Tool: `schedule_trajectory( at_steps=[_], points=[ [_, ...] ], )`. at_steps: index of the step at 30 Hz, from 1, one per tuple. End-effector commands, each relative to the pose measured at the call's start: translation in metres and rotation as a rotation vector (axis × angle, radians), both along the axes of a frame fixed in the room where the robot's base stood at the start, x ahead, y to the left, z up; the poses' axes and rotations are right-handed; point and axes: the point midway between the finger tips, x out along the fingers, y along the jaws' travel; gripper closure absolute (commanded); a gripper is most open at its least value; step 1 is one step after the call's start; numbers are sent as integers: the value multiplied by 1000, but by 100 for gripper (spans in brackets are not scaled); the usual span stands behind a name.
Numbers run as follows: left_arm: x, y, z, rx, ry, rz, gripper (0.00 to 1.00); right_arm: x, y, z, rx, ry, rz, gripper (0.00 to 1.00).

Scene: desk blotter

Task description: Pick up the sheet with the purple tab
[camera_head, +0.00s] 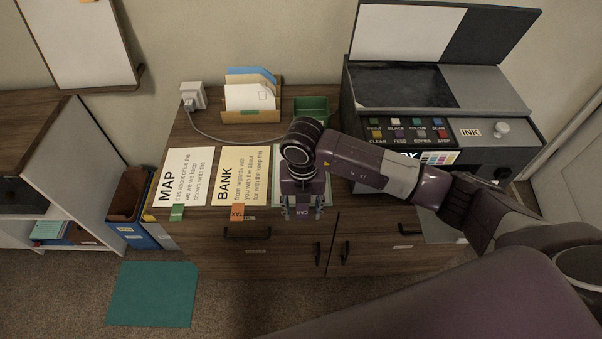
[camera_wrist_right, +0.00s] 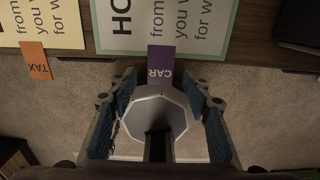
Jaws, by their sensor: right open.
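The sheet with the purple tab (camera_wrist_right: 161,64) is a pale page with a green border (camera_wrist_right: 120,42), printed with large dark letters starting "HO". The tab reads "CAR" and hangs past the desk's front edge. In the head view the sheet (camera_head: 326,191) is mostly hidden under my right arm, with its tab (camera_head: 305,211) at the gripper. My right gripper (camera_wrist_right: 162,78) is open, its fingers on either side of the tab's outer end and apart from it. It also shows in the head view (camera_head: 302,212), pointing down at the desk's front edge. My left gripper is out of view.
To the left lie a BANK sheet (camera_head: 240,165) with an orange TAX tab (camera_head: 237,212) and a MAP sheet (camera_head: 186,165) with a green tab (camera_head: 177,212). Behind stand a letter holder (camera_head: 251,116) and a green tray (camera_head: 311,107). A printer (camera_head: 420,130) stands right.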

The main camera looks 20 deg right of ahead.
Motion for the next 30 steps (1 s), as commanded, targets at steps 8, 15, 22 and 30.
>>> schedule_trajectory(
  at_steps=[8, 15, 22, 30],
  points=[
    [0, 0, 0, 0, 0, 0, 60, 0, 0, 0, 0, 0, 0, 69],
    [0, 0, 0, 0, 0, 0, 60, 0, 0, 0, 0, 0, 0, 87],
    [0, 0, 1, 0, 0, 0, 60, 0, 0, 1, 0, 0, 0, 87],
    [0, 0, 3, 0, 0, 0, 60, 1, 0, 22, 1, -2, 1, 87]
  ],
)
